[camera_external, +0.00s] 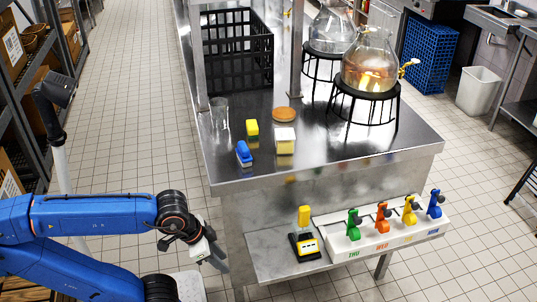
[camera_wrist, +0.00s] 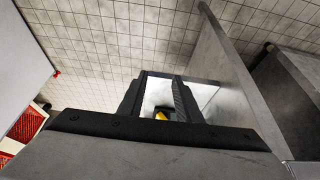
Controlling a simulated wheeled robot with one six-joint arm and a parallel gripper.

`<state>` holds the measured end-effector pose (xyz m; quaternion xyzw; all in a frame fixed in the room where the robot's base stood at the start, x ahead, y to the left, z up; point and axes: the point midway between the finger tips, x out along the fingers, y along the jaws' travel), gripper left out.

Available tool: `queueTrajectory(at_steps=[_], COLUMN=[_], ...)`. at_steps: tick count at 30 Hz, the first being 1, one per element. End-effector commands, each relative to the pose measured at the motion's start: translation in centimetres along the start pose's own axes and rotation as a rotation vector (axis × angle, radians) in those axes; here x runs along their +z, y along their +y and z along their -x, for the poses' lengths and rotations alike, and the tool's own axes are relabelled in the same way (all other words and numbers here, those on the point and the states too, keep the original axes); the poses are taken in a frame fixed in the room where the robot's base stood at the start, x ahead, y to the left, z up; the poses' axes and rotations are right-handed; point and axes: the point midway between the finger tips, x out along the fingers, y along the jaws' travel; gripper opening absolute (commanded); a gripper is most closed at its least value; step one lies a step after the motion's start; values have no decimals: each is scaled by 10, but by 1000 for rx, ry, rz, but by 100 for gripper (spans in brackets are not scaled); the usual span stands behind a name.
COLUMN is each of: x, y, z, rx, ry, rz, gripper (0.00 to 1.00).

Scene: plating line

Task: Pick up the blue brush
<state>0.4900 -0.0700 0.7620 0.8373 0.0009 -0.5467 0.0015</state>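The blue brush (camera_external: 244,152) lies on the steel table (camera_external: 330,143), near its left front corner, in the external view. My gripper (camera_external: 216,258) is low and left of the table's front, below the tabletop and well apart from the brush. In the wrist view, the two dark fingers of my gripper (camera_wrist: 159,78) stand apart. It looks open, with nothing held between them. A small yellow and black thing shows beyond the fingers there, partly hidden. I do not see the blue brush in the wrist view.
Near the brush stand a yellow-topped block (camera_external: 252,128), a pale yellow block (camera_external: 285,141), a clear glass (camera_external: 219,112) and a round brown lid (camera_external: 284,114). Glass vessels (camera_external: 369,68) on black stands are at right. A lower shelf (camera_external: 269,250) juts out in front.

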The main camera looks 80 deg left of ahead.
Motion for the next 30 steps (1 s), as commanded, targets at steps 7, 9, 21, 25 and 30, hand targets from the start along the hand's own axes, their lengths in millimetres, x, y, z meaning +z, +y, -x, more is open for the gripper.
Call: queueTrajectory(at_steps=[7, 9, 21, 25, 30], x=[0, 0, -15, -50, -104], y=[0, 0, -5, -19, -47], z=[0, 0, 11, 38, 83], rx=[0, 0, -7, -25, -52], ry=[0, 0, -17, -54, -119], rz=[0, 0, 58, 203, 451], gripper=[38, 50, 50, 50, 50])
